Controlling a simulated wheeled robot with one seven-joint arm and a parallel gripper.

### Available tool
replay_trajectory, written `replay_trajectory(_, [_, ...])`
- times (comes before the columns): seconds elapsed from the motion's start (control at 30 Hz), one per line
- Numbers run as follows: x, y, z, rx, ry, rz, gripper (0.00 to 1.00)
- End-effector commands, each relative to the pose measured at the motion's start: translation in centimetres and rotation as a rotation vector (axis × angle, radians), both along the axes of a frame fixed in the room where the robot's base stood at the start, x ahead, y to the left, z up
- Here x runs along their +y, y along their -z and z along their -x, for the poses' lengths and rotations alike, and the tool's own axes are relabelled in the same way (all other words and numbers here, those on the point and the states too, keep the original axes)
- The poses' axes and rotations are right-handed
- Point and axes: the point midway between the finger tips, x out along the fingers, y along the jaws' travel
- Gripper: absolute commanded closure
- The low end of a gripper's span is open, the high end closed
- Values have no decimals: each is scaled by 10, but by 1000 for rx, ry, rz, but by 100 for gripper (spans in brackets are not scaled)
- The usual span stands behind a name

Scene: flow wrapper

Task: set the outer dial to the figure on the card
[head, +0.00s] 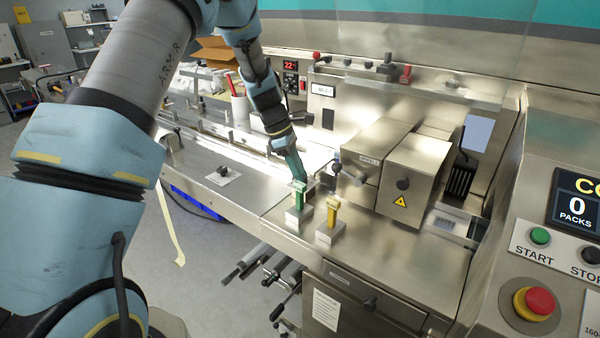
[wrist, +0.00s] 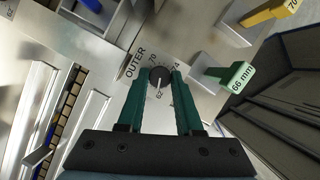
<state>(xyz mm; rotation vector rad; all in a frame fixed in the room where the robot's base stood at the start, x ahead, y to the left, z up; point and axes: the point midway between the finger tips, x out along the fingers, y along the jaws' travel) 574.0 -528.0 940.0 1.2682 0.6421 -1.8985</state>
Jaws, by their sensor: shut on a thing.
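The outer dial (wrist: 160,77) is a small dark round knob in the wrist view, beside the printed word OUTER. My gripper (wrist: 159,74) is shut on the dial, one teal finger on each side. In the head view my gripper (head: 298,179) reaches down behind the green block, and the dial is hidden there. A white sheet (head: 325,310) is on the cabinet front, its print too small to read; I cannot tell whether it is the card.
Another black knob (head: 223,171) sits left on the deck. Steel housings (head: 415,170) rise at the right.

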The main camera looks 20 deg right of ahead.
Motion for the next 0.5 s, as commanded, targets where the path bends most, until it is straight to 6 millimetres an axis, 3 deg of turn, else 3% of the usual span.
replay_trajectory(0.5, [0,0,2,0,-204,0,100])
